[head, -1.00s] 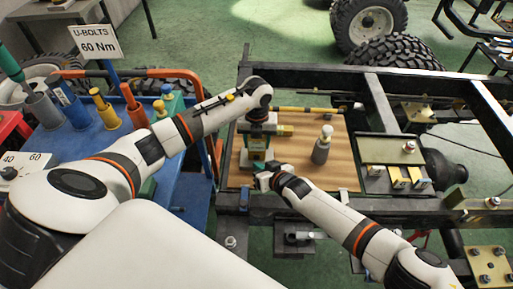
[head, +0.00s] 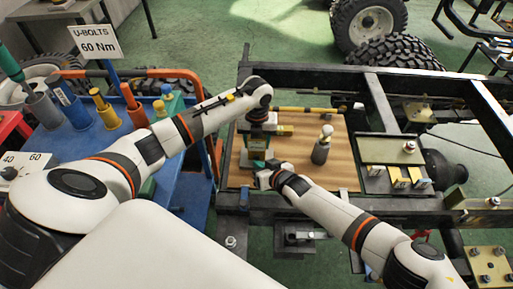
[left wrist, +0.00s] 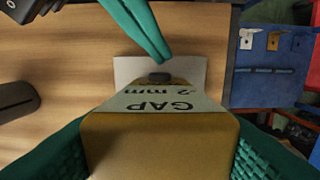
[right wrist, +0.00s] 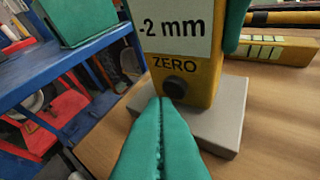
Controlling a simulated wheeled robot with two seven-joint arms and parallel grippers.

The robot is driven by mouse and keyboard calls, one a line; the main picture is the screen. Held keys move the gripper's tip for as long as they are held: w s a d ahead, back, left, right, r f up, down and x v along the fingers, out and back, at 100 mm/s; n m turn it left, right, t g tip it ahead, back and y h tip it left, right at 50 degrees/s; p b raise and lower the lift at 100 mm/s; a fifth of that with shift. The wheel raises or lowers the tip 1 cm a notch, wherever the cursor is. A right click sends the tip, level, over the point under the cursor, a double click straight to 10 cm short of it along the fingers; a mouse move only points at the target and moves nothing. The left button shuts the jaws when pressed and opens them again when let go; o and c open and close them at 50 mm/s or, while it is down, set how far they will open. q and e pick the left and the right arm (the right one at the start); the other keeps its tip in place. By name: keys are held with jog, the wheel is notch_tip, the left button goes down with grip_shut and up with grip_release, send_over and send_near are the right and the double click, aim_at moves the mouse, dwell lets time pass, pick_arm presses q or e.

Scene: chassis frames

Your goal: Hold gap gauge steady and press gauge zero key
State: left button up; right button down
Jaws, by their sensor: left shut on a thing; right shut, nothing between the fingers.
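The gap gauge is a yellow block with a pale face, reading GAP -2 mm, in the left wrist view (left wrist: 160,140). In the right wrist view the gauge (right wrist: 190,65) stands upright on a grey base plate (right wrist: 222,120). Its round black zero key (right wrist: 174,88) sits under the word ZERO. My left gripper (head: 257,146) is shut on the gauge, a finger on each side. My right gripper (right wrist: 163,101) is shut and empty, its tips at the key's lower edge; I cannot tell whether they touch it. In the head view the arms mostly hide the gauge.
The gauge is on a wooden board (head: 335,176) set in the black chassis frame (head: 325,78). A yellow bar (right wrist: 285,50) lies behind the gauge. A blue tool cart (head: 75,145) is at left.

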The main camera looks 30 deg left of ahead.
jog(key=shift+w+a, duration=0.2)
jog(key=shift+a, duration=0.05)
dwell(0.6)
jog(key=shift+w+a, duration=0.1)
jog(key=shift+w, duration=0.25)
jog(key=shift+s+f, duration=0.1)
jog(key=shift+s+d+f, duration=0.15)
jog(key=shift+s+d, duration=0.05)
jog(key=shift+s, duration=0.35)
jog(key=shift+s+d, duration=0.1)
jog(key=shift+d+r, duration=0.25)
jog(key=shift+d, duration=0.05)
